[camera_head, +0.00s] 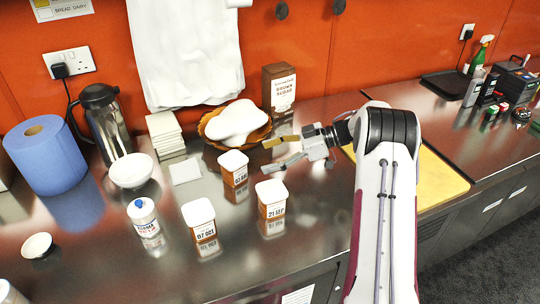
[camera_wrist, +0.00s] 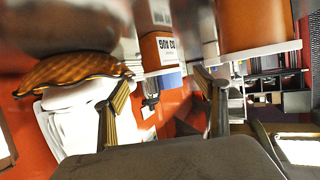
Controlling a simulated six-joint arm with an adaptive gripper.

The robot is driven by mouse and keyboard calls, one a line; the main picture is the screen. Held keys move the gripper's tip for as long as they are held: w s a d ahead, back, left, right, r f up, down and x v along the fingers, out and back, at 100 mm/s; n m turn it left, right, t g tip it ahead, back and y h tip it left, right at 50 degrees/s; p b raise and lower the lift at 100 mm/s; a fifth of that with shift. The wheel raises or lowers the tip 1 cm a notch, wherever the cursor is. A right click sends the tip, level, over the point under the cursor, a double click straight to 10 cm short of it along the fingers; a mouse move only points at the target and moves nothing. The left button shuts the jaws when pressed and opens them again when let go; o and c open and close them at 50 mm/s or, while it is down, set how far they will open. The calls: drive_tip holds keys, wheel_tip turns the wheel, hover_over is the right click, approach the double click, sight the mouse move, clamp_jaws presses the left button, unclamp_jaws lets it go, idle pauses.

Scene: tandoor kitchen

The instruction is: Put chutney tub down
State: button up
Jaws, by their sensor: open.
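Three brown tubs with white lids and date labels stand upright on the steel counter; I cannot tell which is the chutney. The back tub (camera_head: 235,176) is nearest my gripper, just left of it. The others are a right front tub (camera_head: 272,208) and a left front tub (camera_head: 203,229). My gripper (camera_head: 277,156) is open and empty, its fingers pointing left, apart from the back tub. In the tilted wrist view, a labelled tub (camera_wrist: 160,48) shows beyond and between the spread fingers (camera_wrist: 164,90), and a larger, closer tub (camera_wrist: 252,28) is cut off by the frame.
A wooden bowl (camera_head: 214,143) with white bread-like pieces and a brown sugar box (camera_head: 279,91) stand behind. White tiles or napkins (camera_head: 166,132), a white bowl (camera_head: 131,172), a bottle (camera_head: 143,218) and blue roll (camera_head: 48,160) are left. A yellow board (camera_head: 440,182) lies right.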

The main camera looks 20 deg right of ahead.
drive_tip(key=w+a+r+m+t+h, duration=0.1)
drive_tip(key=w+r+m+t+h, duration=0.2)
drive_tip(key=r, duration=0.7)
drive_tip(key=w+r+t+h, duration=0.2)
drive_tip(key=w+r+t, duration=0.35)
drive_tip(key=r, duration=0.35)
drive_tip(key=s+d+r+m+t+h, duration=0.2)
drive_tip(key=s+r+m+h, duration=0.35)
drive_tip(key=r+h, duration=0.4)
drive_tip(key=s+a+f+m+g, duration=0.1)
drive_tip(key=s+a+f+g, duration=0.2)
drive_tip(key=s, duration=1.1)
drive_tip(key=s+a+f+m+g+y, duration=0.1)
drive_tip(key=s+a+f, duration=0.4)
drive_tip(key=s, duration=1)
drive_tip(key=s+a+f+m+g+y, duration=0.1)
drive_tip(key=s+a+f+m+g, duration=0.2)
drive_tip(key=s, duration=1.1)
wheel_tip(320, 180, down, 3)
drive_tip(key=a+g, duration=0.1)
drive_tip(key=g, duration=0.2)
drive_tip(key=shift+s+a, duration=0.15)
drive_tip(key=shift+s, duration=0.15)
